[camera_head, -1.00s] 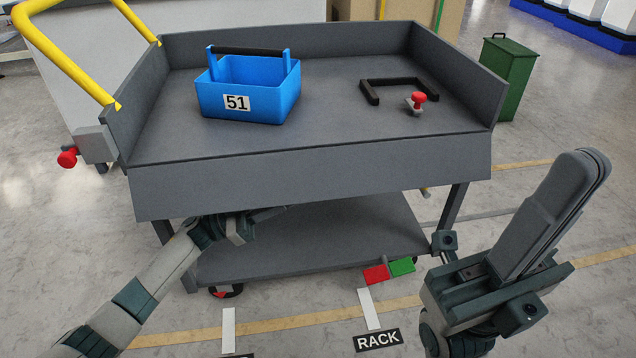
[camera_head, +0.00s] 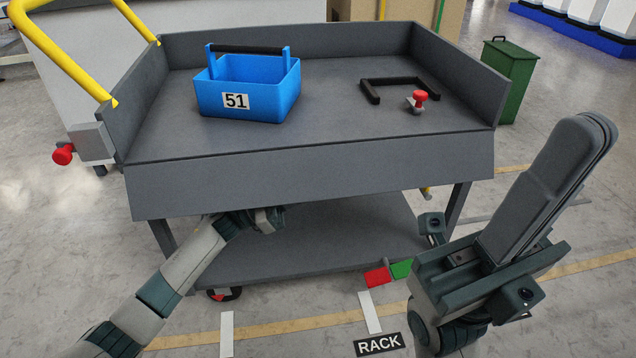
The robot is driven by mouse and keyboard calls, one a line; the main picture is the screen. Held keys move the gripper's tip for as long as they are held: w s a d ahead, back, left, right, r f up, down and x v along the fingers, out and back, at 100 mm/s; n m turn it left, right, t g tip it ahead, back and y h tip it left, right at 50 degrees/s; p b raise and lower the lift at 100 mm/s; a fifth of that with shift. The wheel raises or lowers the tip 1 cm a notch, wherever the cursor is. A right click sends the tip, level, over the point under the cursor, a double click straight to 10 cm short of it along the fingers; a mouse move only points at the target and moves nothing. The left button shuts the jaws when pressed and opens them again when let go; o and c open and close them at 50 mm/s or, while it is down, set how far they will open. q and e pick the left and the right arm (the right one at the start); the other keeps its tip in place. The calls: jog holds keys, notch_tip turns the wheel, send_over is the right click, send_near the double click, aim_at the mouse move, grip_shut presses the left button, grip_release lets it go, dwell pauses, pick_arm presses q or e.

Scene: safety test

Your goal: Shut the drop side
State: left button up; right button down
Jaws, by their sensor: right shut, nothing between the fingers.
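The drop side (camera_head: 310,177) is the long grey front panel of the cart. It hangs down and slants outward from the front edge of the deck (camera_head: 330,130), so the deck is open along its near side. My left gripper (camera_head: 268,218) is at the panel's lower edge, left of its middle. Its fingers are largely hidden behind the panel, so their opening and any contact cannot be told. My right gripper (camera_head: 598,128) is shut and empty, pointing up to the right of the cart, apart from the panel.
On the deck are a blue tote (camera_head: 250,90) marked 51, a black U-shaped handle (camera_head: 398,84) and a red-knobbed latch (camera_head: 418,100). A red knob (camera_head: 63,154) is at the cart's left end. A green bin (camera_head: 512,80) stands behind right. A lower shelf (camera_head: 330,235) lies below.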

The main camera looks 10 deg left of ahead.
pick_arm(q)
grip_shut()
